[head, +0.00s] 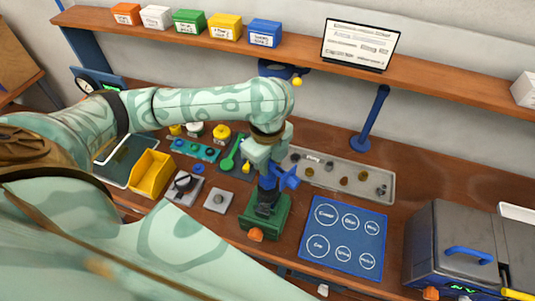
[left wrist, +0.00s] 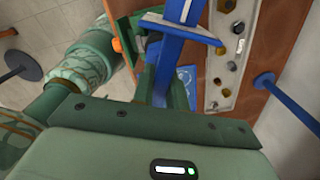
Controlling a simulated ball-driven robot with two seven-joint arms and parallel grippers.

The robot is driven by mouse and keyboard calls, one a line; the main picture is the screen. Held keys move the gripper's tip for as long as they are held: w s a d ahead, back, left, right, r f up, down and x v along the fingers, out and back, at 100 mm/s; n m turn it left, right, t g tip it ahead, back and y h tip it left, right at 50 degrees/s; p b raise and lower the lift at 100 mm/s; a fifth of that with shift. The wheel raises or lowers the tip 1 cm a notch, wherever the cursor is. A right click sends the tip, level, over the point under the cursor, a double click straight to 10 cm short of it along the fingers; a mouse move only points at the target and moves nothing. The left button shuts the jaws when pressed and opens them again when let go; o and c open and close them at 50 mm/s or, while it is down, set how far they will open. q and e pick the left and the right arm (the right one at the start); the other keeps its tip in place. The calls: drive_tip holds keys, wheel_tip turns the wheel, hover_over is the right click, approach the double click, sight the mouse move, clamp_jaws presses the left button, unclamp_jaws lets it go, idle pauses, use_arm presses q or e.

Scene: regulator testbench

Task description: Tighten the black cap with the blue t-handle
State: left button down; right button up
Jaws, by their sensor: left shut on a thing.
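The blue t-handle (head: 289,178) is at my left gripper (head: 268,186), above the green holder (head: 274,217) on the bench. In the left wrist view, its crossbar (left wrist: 180,28) lies beyond my left gripper (left wrist: 163,82) and its blue shaft runs back between the fingers. The left gripper is shut on the t-handle. A dark part (head: 264,205) shows in the top of the holder, just below the gripper; I cannot tell whether it is the black cap. The holder's orange knob (left wrist: 116,45) also shows in the wrist view. My right gripper is not in view.
A blue mat with white circles (head: 343,235) lies right of the holder, with a grey machine (head: 455,245) further right. A pale tray of small parts (head: 335,178) is behind. A yellow bin (head: 151,174) and small plates stand left. A shelf (head: 300,55) runs above.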

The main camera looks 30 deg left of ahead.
use_arm(q)
drive_tip(key=shift+f+p, duration=0.65)
drive_tip(key=shift+p, duration=0.2)
idle(1.1)
drive_tip(key=shift+f+p, duration=0.1)
drive_tip(key=shift+p, duration=0.5)
idle(0.4)
drive_tip(key=shift+m+p, duration=0.8)
drive_tip(key=shift+p, duration=0.15)
idle(0.4)
drive_tip(key=shift+m+p, duration=0.8)
drive_tip(key=shift+m+p, duration=0.4)
